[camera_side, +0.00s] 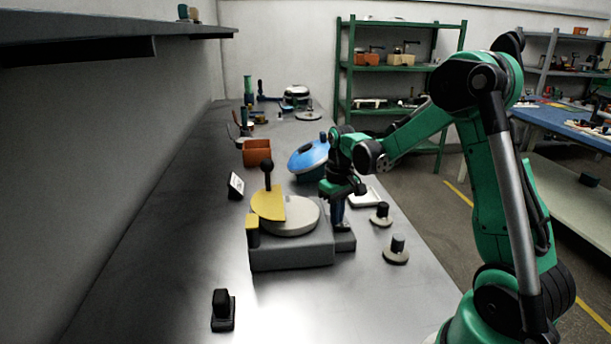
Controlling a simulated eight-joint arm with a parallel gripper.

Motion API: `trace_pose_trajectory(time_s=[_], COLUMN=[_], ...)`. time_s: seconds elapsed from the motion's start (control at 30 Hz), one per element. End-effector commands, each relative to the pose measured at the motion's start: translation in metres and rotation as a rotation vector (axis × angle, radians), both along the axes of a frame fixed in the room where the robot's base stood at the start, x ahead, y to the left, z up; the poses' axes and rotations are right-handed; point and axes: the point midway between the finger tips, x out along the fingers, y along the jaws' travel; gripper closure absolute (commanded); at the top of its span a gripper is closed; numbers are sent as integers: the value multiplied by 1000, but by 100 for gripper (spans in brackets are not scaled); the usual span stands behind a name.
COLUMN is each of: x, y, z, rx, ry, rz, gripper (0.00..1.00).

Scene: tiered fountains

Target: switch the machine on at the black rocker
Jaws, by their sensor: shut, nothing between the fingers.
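The machine (290,258) is a grey base with a pale round disc (298,222) on top, partly covered by a yellow half-round plate (267,205). A black ball-topped lever (267,167) stands at the plate. A lower grey block (345,242) joins the base's right side. My gripper (339,226) is shut and empty, pointing down at this block; I cannot tell whether it touches. No black rocker is clearly visible on the machine; the fingers may hide it. A separate black block on a black foot (222,311) stands nearer the camera.
A small white-faced display (236,186) stands left of the machine. A blue domed object (308,156) and an orange box (257,152) are behind. Two round-based black knobs (397,249) (381,214) and a white tray (366,196) are right. The bench's left and front are mostly clear.

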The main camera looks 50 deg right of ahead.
Motion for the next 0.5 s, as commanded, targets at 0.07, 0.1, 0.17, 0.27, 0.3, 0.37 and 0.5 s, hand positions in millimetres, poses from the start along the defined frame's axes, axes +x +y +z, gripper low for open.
trace_pose_trajectory(time_s=[0.07, 0.1, 0.17, 0.27, 0.3, 0.37, 0.5], x=[0, 0, 0, 0, 0, 0, 0], y=[0, 0, 0, 0, 0, 0, 0], z=[-1, -2, -3, -4, -5, -6, -3], rx=[0, 0, 0, 0, 0, 0, 0], ry=[0, 0, 0, 0, 0, 0, 0], rz=[0, 0, 0, 0, 0, 0, 0], gripper=[100, 100, 100, 100, 100, 100, 100])
